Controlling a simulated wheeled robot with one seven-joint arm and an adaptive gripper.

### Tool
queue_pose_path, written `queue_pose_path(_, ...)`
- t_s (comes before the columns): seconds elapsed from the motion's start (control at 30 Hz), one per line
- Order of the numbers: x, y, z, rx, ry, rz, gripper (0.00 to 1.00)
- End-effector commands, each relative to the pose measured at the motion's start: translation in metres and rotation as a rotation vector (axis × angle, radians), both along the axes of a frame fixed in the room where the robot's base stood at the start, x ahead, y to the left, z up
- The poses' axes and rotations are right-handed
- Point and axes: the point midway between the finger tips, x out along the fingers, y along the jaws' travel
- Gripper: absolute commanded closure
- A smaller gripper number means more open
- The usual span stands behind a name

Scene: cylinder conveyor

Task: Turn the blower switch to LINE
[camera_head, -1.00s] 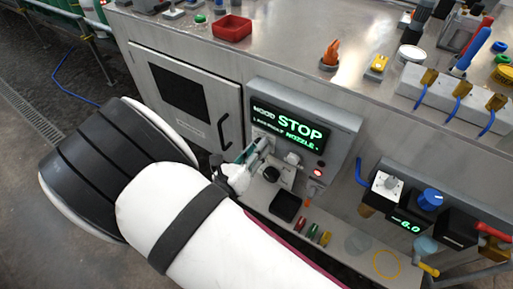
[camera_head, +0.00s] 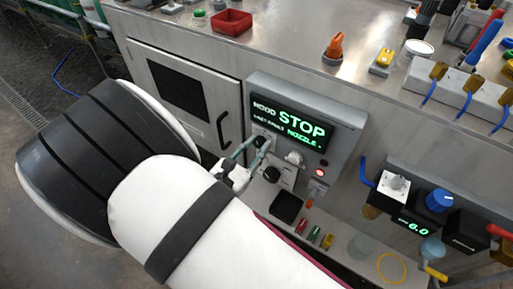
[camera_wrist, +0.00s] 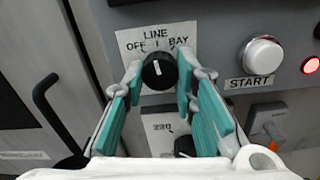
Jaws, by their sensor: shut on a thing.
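The blower switch is a round black knob (camera_wrist: 159,70) on the grey panel in the wrist view. Its plate (camera_wrist: 130,40) reads OFF at left, LINE at top and BAY at right. The knob's short white mark stands close to upright, towards LINE. My gripper (camera_wrist: 160,76) is shut on the knob, one teal finger at each side. In the head view my gripper (camera_head: 252,148) reaches the panel's left part, and its fingers partly cover the knob. The display (camera_head: 290,122) above shows HOOD STOP and NOZZLE in green and white; its smaller text is too blurred to read.
A white START button (camera_wrist: 262,56) and a lit red lamp (camera_wrist: 311,65) sit right of the knob. Another black knob (camera_head: 271,174) is below. A cabinet door with a black handle (camera_head: 223,130) stands close at left.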

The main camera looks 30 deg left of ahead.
Motion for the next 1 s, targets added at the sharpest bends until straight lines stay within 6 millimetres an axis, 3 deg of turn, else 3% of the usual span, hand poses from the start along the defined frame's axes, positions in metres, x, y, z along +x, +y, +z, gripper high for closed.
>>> queue_pose_path(0.3, -0.0016, 0.0009, -0.001, 0.113, -0.006, 0.001, 1.0)
queue_pose_path(0.8, -0.002, 0.0009, -0.0009, 0.131, -0.007, 0.003, 1.0)
queue_pose_path(0.83, -0.002, 0.0008, -0.001, 0.131, -0.007, 0.003, 0.7)
queue_pose_path(0.9, -0.0019, 0.0008, -0.0009, 0.131, -0.007, 0.003, 0.54)
queue_pose_path(1.0, -0.0015, 0.0006, -0.0006, 0.131, -0.007, 0.001, 0.54)
